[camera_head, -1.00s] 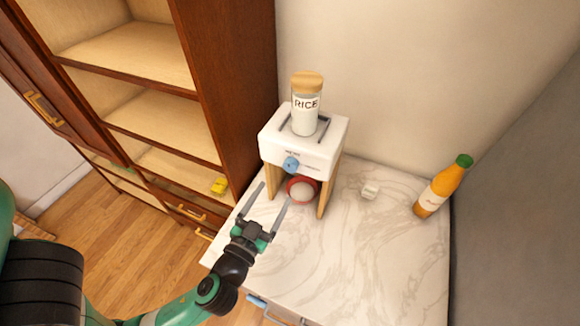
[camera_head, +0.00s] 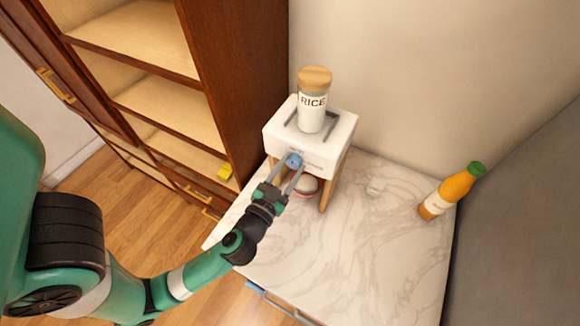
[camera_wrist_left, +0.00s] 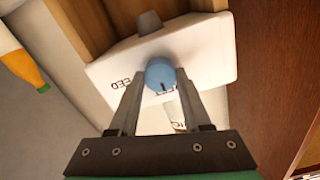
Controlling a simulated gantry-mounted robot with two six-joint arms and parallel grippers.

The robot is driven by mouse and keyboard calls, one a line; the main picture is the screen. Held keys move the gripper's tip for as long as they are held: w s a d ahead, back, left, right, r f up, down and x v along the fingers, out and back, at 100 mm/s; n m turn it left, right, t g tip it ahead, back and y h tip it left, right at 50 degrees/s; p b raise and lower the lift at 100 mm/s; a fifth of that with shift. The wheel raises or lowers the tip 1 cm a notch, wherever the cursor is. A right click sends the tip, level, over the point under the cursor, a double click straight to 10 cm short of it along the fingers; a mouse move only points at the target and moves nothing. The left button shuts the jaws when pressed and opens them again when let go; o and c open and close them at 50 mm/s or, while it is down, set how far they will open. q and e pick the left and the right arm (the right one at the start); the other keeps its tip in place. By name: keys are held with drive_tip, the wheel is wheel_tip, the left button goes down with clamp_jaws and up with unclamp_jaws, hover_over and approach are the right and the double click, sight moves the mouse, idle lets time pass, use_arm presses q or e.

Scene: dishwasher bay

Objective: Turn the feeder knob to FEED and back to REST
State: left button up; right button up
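The feeder (camera_head: 325,150) is a white box on wooden legs on the marble counter, with a jar labelled RICE (camera_head: 312,110) upright on top. Its blue knob (camera_head: 294,160) is on the front face. In the left wrist view the blue knob (camera_wrist_left: 160,73) has a dark mark pointing toward the partly hidden REST lettering; FEED is upside down on the left. My left gripper (camera_head: 288,172) is at the front, its open fingers either side of the knob. The left wrist view shows my left gripper's fingertips (camera_wrist_left: 161,80) slightly apart from it. My right gripper is out of view.
A red-rimmed bowl (camera_head: 309,186) is under the feeder, partly hidden by my gripper. The counter's front (camera_head: 345,260) is clear.

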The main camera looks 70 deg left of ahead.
use_arm(q)
clamp_jaws()
drive_tip(key=shift+m, duration=1.6)
drive_tip(key=m+p, duration=0.1)
drive_tip(key=m, duration=0.2)
drive_tip(key=shift+r+m, duration=0.1)
drive_tip(key=shift+m, duration=0.2)
drive_tip(key=m+p, duration=0.1)
drive_tip(key=m, duration=0.4)
drive_tip(key=shift+m, duration=0.3)
drive_tip(key=m+p, duration=0.2)
drive_tip(key=m, duration=0.3)
drive_tip(key=shift+m, duration=0.3)
